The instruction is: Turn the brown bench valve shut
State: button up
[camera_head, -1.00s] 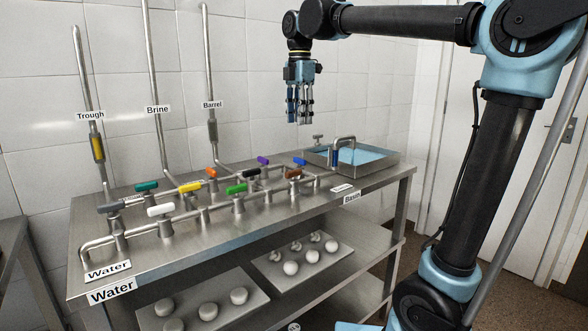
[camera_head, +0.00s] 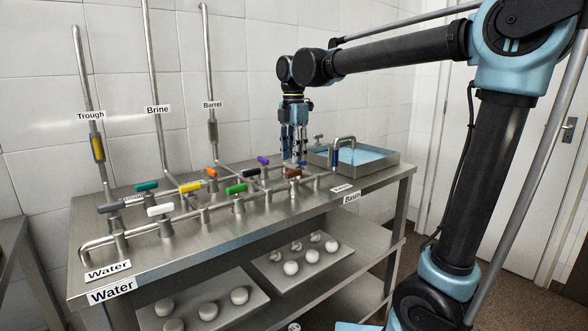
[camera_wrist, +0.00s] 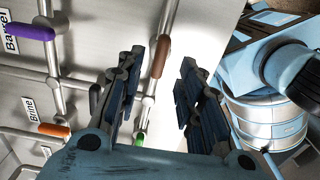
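The brown valve handle (camera_head: 293,173) sits on the front pipe run of the steel bench, near its right end. In the wrist view the brown handle (camera_wrist: 161,56) shows beyond and between my fingers and looks roughly in line with its pipe. My gripper (camera_head: 294,160) points down over the bench, just behind the brown handle in the head view. In the wrist view my gripper (camera_wrist: 163,75) is open, with a wide gap between its fingers. I see no contact with the handle.
A purple handle (camera_head: 263,160), a black handle (camera_head: 250,172) and a green handle (camera_head: 236,189) stand close on the left. The water basin (camera_head: 376,166) is on the right.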

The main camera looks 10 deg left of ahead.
aim_at(294, 170)
jog(key=shift+f, duration=2.5)
grip_shut()
